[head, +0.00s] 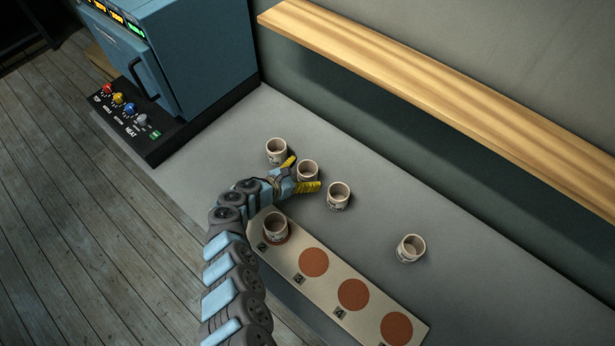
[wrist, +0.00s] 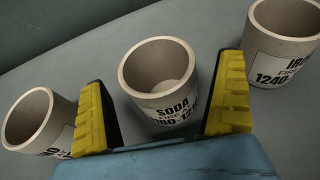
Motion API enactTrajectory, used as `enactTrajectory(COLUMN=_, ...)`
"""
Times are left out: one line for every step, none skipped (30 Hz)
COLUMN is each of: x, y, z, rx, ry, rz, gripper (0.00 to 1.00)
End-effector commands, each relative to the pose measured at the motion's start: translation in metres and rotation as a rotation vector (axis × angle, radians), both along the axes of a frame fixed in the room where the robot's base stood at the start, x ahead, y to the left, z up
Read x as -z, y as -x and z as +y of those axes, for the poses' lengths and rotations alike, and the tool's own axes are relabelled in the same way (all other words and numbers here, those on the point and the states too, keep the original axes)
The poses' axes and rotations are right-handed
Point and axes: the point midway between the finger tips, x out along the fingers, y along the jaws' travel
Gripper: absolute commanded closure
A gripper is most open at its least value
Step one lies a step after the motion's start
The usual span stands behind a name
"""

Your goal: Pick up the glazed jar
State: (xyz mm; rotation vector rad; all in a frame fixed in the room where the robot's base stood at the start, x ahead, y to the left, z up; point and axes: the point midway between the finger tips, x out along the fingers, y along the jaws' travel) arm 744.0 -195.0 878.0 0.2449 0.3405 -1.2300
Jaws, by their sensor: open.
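My gripper (head: 304,176) is open around a pale grey open-topped jar (head: 308,168), one yellow finger on each side. The wrist view shows this jar (wrist: 165,75) upright between the fingers of my gripper (wrist: 160,108), with a label whose top word is "SODA". I cannot tell whether the fingers touch it. A second jar (head: 276,151) stands beyond the upper finger, and a third (head: 339,196) stands right of the lower finger. The wrist view also shows a jar at left (wrist: 38,118) and one at right (wrist: 285,42). I cannot tell by look which jar is glazed.
A pale board (head: 285,262) with brown round spots and numbered tags lies in front; a jar (head: 275,227) stands on its far-left spot. Another jar (head: 410,248) stands alone at right. A blue kiln (head: 200,55) is at the back left, and a wooden shelf (head: 430,95) runs above.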

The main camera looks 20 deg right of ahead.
Motion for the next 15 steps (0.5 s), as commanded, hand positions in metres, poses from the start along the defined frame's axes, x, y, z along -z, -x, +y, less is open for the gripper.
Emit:
enactTrajectory(x=0.0035, y=-0.0008, z=-0.0037, rx=0.002, ry=-0.001, rz=0.000, gripper=0.00)
enactTrajectory(x=0.0039, y=-0.0013, z=-0.0049, rx=0.001, ry=-0.001, rz=0.000, gripper=0.00)
enactTrajectory(x=0.0041, y=-0.0020, z=-0.0060, rx=0.001, ry=-0.001, rz=0.000, gripper=0.00)
enactTrajectory(x=0.0042, y=-0.0024, z=-0.0067, rx=0.000, ry=-0.001, rz=0.000, gripper=0.00)
enactTrajectory(x=0.0041, y=-0.0026, z=-0.0073, rx=0.000, ry=-0.001, rz=0.000, gripper=0.00)
enactTrajectory(x=0.0040, y=-0.0029, z=-0.0079, rx=0.000, ry=-0.001, rz=0.000, gripper=0.00)
enactTrajectory(x=0.0039, y=-0.0028, z=-0.0081, rx=0.000, ry=0.000, rz=0.000, gripper=0.00)
enactTrajectory(x=0.0037, y=-0.0030, z=-0.0082, rx=0.000, ry=0.000, rz=0.000, gripper=0.00)
enactTrajectory(x=0.0035, y=-0.0029, z=-0.0082, rx=0.000, ry=0.000, rz=0.000, gripper=0.00)
enactTrajectory(x=0.0035, y=-0.0029, z=-0.0082, rx=0.000, ry=0.000, rz=0.000, gripper=0.00)
enactTrajectory(x=0.0034, y=-0.0029, z=-0.0083, rx=0.000, ry=0.000, rz=0.000, gripper=0.00)
enactTrajectory(x=0.0034, y=-0.0029, z=-0.0083, rx=0.000, ry=0.000, rz=0.000, gripper=0.00)
enactTrajectory(x=0.0034, y=-0.0029, z=-0.0082, rx=0.000, ry=0.000, rz=0.000, gripper=0.03)
enactTrajectory(x=0.0034, y=-0.0029, z=-0.0082, rx=0.000, ry=0.000, rz=0.000, gripper=0.12)
enactTrajectory(x=0.0034, y=-0.0028, z=-0.0083, rx=0.000, ry=0.000, rz=0.000, gripper=0.23)
